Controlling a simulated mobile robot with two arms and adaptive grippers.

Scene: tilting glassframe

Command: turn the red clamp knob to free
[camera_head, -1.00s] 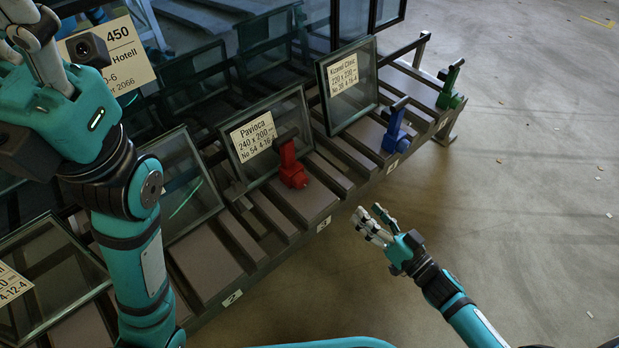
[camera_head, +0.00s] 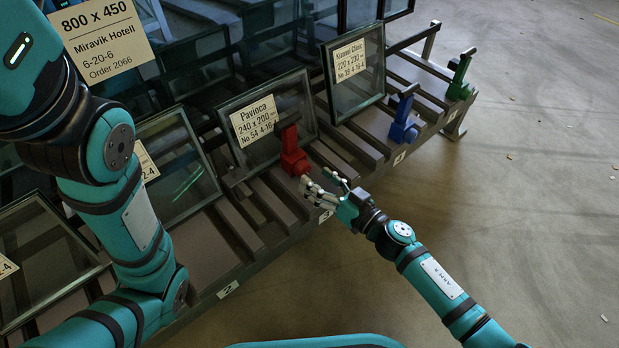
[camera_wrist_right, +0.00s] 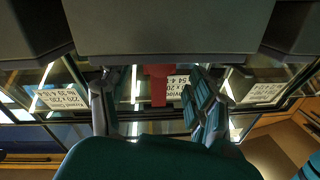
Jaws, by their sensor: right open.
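The red clamp knob (camera_head: 293,155) stands on the rack in front of the glass pane labelled Pavloca (camera_head: 268,142). In the right wrist view the red clamp (camera_wrist_right: 158,84) shows between the fingers, ahead of them. My right gripper (camera_head: 323,185) is open, just in front of and below the red clamp. In the head view its fingertips look very close to the clamp's base; I cannot tell whether they touch. The right wrist view also shows the right gripper (camera_wrist_right: 150,108) with nothing between its fingers. My left arm fills the left side of the head view; its gripper is outside the picture.
A blue clamp (camera_head: 404,120) and a green clamp (camera_head: 460,77) stand farther right along the rack. Another labelled pane (camera_head: 355,88) stands behind the blue clamp. Number tags mark the rack's front edge (camera_head: 325,215). The floor (camera_head: 520,200) to the right is clear except for small scraps.

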